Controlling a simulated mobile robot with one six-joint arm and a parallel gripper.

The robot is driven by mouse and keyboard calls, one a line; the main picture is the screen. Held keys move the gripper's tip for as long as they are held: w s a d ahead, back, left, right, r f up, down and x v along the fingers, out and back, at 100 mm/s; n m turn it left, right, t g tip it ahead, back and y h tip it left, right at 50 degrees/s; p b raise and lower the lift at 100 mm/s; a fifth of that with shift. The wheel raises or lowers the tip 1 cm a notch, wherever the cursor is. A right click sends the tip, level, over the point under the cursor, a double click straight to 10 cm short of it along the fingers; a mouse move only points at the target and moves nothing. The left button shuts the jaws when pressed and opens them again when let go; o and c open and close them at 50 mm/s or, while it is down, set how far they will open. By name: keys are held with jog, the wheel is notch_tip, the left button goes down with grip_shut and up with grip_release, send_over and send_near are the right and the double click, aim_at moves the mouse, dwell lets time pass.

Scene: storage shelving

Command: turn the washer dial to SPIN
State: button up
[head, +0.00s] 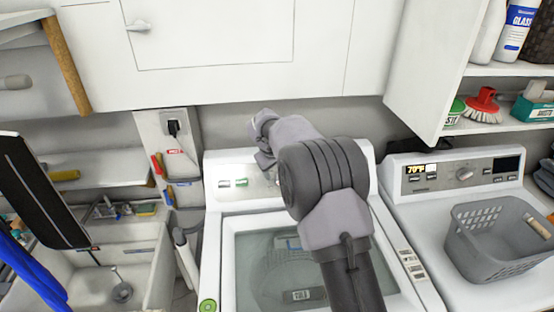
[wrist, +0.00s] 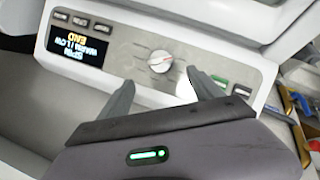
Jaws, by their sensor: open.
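The washer (head: 214,230) stands in the middle of the head view, with green and white buttons on its back panel. My arm covers much of that panel, and the dial is hidden there. In the wrist view the panel (wrist: 120,52) appears upside down. The round silver dial (wrist: 161,61), with a red mark, sits just beyond and between my open fingertips. My gripper (wrist: 164,86) is open and seems apart from the dial; it also shows in the head view (head: 262,138). A lit display (wrist: 76,48) has white and yellow lines, hard to read surely.
A dryer (head: 400,225) stands at the right with a grey basket (head: 485,245) on top. A white cabinet (head: 210,40) hangs above the washer. A sink (head: 90,285) is at the left. Shelves with bottles and a red brush (head: 484,103) are at the upper right.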

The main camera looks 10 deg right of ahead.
jog(key=v, duration=0.6)
